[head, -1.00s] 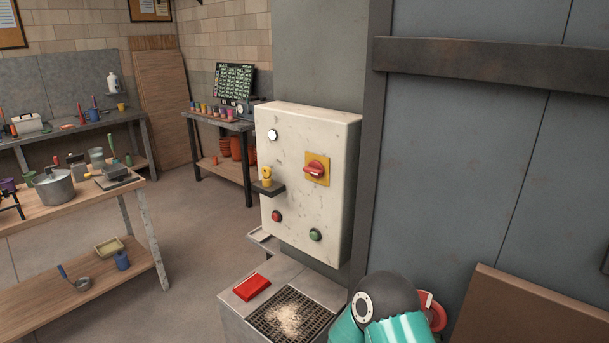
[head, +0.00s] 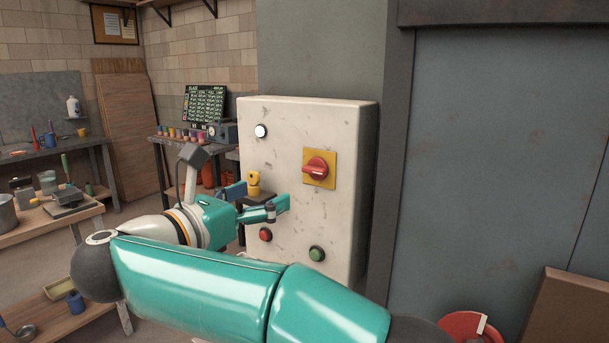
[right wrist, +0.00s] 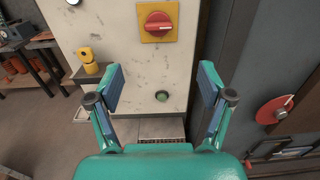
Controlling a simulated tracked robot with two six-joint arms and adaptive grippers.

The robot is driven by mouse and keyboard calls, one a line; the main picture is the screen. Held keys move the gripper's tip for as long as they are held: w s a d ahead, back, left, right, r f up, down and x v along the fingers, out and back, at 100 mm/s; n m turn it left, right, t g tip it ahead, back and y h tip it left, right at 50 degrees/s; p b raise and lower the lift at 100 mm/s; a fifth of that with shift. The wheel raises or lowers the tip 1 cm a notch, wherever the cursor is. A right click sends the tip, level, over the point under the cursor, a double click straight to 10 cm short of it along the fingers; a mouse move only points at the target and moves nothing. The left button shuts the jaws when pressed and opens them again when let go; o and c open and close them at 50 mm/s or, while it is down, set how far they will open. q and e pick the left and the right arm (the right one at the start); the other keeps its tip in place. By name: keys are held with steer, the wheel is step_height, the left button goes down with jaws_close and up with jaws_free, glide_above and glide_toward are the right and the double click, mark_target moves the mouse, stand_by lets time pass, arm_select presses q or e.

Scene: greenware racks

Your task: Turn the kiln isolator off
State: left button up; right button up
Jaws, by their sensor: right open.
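The kiln isolator is a red rotary handle (head: 316,167) on a yellow square plate (head: 331,181), on the front of a pale, speckled control box (head: 284,130). The handle lies roughly level. In the right wrist view the handle (right wrist: 158,25) is at the top centre, beyond the fingertips. My right gripper (head: 265,195) is open and empty in front of the box, below and left of the handle, apart from it. In the right wrist view the open fingers (right wrist: 162,78) stand either side of the box's lower front. My left gripper is not in view.
A small yellow object (head: 254,183) stands on a dark ledge at the box's left, close to my gripper. The box also has a white lamp (head: 261,131), a red button (head: 265,235) and a green button (head: 317,254). A red disc (right wrist: 275,110) is at the right.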

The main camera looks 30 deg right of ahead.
mark_target(311, 170)
steer(key=p+x, duration=0.4)
steer(key=x, duration=1)
steer(key=shift+w+r, duration=0.1)
steer(key=shift+r, duration=0.1)
steer(key=shift+w+d+f, duration=0.1)
steer(key=shift+w+d, duration=0.15)
steer(key=shift+d, duration=0.25)
steer(key=c, duration=1.2)
